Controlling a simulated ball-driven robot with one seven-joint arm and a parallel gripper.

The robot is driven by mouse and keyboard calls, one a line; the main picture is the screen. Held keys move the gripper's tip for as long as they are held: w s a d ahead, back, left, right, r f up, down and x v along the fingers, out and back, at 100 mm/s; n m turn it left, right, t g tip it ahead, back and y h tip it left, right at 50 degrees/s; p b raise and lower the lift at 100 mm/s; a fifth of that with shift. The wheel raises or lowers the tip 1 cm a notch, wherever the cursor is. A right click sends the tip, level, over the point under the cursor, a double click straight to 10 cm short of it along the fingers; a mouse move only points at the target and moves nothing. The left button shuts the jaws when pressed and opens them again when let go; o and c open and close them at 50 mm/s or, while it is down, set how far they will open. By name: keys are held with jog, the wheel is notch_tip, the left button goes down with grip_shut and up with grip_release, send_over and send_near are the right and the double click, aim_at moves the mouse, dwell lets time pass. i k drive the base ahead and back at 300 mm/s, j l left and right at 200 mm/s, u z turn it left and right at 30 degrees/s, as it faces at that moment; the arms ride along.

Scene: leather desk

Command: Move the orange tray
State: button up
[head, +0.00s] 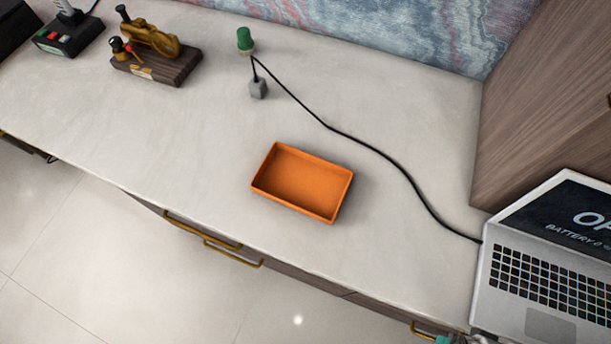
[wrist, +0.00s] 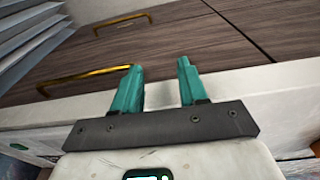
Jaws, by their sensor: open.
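The orange tray (head: 304,180) is a shallow, empty rectangular tray. It lies flat near the middle of the pale desk top (head: 200,145), close to the front edge. My gripper (wrist: 157,72) shows in the wrist view with two teal fingers apart and nothing between them. It faces the dark wooden drawer fronts with brass handles. In the head view only a small teal bit (head: 445,340) shows at the bottom edge, below and right of the tray. The tray is not in the wrist view.
A laptop (head: 550,265) stands at the right by a wooden panel (head: 555,95). A black cable (head: 345,133) runs behind the tray from a grey plug (head: 258,88) by a green object (head: 244,39). A wooden-based ornament (head: 155,60) stands back left. Desk left of the tray is clear.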

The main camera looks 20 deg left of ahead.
aim_at(316, 187)
jog(key=j+z, duration=0.2)
jog(key=z, duration=0.3)
jog(key=j+z, duration=0.25)
jog(key=z, duration=0.25)
jog(key=k+j+z, duration=0.15)
jog(key=j, duration=0.3)
jog(key=k+j+z, duration=0.15)
jog(key=j, duration=0.25)
jog(key=k+j+z, duration=0.15)
jog(key=j, duration=0.25)
jog(key=k+j+z, duration=0.15)
jog(key=j, duration=0.25)
jog(key=k+j+z, duration=0.1)
jog(key=j, duration=0.3)
jog(key=k, duration=0.05)
